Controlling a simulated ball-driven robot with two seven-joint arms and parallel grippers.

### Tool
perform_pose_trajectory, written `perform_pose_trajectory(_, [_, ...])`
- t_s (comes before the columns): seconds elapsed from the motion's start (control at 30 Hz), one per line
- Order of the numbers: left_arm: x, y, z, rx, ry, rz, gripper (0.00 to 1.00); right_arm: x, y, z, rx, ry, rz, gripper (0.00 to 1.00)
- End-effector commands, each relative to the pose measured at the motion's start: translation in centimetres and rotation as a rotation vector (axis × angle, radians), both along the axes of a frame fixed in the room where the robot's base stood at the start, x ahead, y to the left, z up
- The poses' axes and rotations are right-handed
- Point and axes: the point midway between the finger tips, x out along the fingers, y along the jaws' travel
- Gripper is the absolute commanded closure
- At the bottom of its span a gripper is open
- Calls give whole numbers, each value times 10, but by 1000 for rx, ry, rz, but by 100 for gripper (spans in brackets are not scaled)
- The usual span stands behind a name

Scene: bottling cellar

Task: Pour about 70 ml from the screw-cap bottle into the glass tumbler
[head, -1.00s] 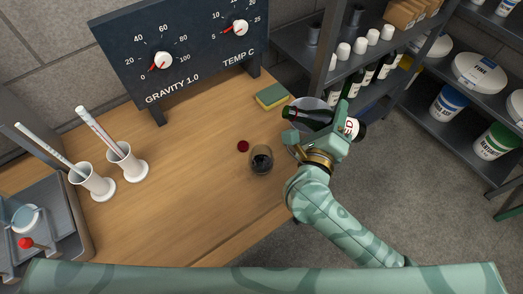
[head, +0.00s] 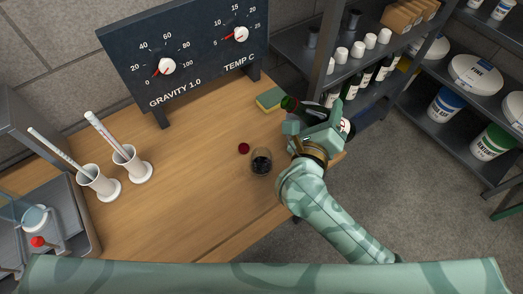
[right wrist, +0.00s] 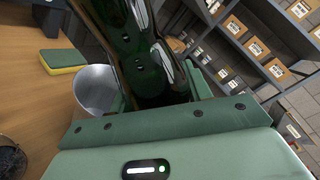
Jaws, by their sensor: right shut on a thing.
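The dark green screw-cap bottle (head: 291,104) is in my right gripper (head: 318,127), tilted with its neck to the left in the head view. Its label and base are mostly hidden behind the gripper. In the right wrist view the dark glass of the bottle (right wrist: 135,45) fills the space between the fingers. The glass tumbler (head: 261,163) stands on the table left of and nearer than the gripper, with dark liquid in it. The bottle's neck is apart from the tumbler. A small dark red disc, seemingly the cap (head: 244,148), lies beside the tumbler. My left gripper is out of view.
A yellow-green sponge (head: 270,99) lies near the table's far right edge. A metal bowl (right wrist: 95,88) shows beside the bottle. Two white holders (head: 100,184) with tubes stand at left, near a grey tray. A gauge panel (head: 190,60) stands behind. Shelves with bottles are right.

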Motion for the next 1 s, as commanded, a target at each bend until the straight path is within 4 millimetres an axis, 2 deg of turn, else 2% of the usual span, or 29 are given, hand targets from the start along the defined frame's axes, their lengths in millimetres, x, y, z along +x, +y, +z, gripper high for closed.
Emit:
perform_pose_trajectory(0.03, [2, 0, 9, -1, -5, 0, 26, -1, 9, 10, 85, 6, 1, 86])
perform_pose_trajectory(0.1, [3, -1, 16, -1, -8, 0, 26, -2, 19, 14, 229, 22, 1, 86])
perform_pose_trajectory(0.2, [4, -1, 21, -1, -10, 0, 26, -2, 22, 16, 432, 42, 2, 86])
perform_pose_trajectory(0.33, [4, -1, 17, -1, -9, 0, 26, -2, 28, 12, 654, 69, 4, 86])
perform_pose_trajectory(0.5, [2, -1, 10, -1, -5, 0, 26, -2, 34, 8, 835, 92, 4, 86])
perform_pose_trajectory(0.7, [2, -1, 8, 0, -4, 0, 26, -2, 36, 8, 906, 100, 4, 86])
perform_pose_trajectory(1.0, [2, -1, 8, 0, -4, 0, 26, -2, 36, 9, 905, 100, 5, 86])
